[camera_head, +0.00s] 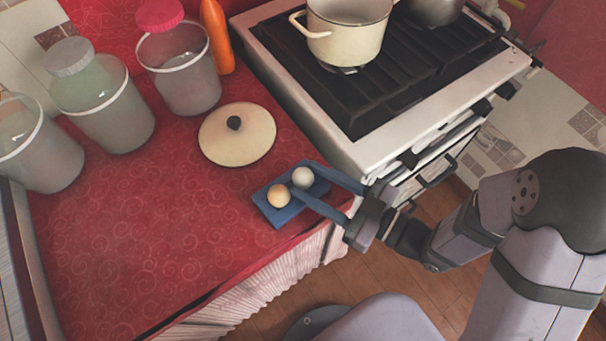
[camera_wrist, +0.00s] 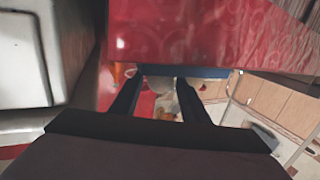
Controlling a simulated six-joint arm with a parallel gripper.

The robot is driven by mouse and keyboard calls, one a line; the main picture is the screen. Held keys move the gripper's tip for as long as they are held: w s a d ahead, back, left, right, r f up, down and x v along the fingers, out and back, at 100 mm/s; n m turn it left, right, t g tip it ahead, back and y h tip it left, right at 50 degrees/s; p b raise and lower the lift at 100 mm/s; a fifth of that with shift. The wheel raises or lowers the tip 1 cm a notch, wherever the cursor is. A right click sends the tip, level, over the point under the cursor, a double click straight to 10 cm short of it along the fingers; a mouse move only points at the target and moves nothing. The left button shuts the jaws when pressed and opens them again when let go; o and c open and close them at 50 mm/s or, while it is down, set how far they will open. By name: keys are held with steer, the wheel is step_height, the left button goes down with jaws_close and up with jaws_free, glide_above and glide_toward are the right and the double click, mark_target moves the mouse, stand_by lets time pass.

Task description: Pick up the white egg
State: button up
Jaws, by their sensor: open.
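The white egg (camera_head: 303,177) rests in a small blue holder (camera_head: 273,213) near the edge of the red counter. A brown egg (camera_head: 279,195) sits beside it in the same holder, to the lower left. My gripper (camera_head: 300,175) is open, with its two fingers reaching in from the right, one on each side of the white egg. The lower finger passes close to the brown egg. In the wrist view, a pale rounded shape that looks like the white egg (camera_wrist: 161,84) shows between the fingertips, partly dim. Whether either finger touches an egg cannot be told.
A cream pot lid (camera_head: 238,140) lies behind the holder. Glass jars (camera_head: 103,115) and an orange bottle (camera_head: 217,40) stand farther back. The stove (camera_head: 350,140) with a cream pot (camera_head: 347,32) borders the counter on the right. The counter's front left is clear.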

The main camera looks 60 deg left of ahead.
steer(key=c, duration=0.4)
steer(key=shift+r, duration=0.1)
steer(key=shift+r+p, duration=1.15)
steer(key=shift+r, duration=3.75)
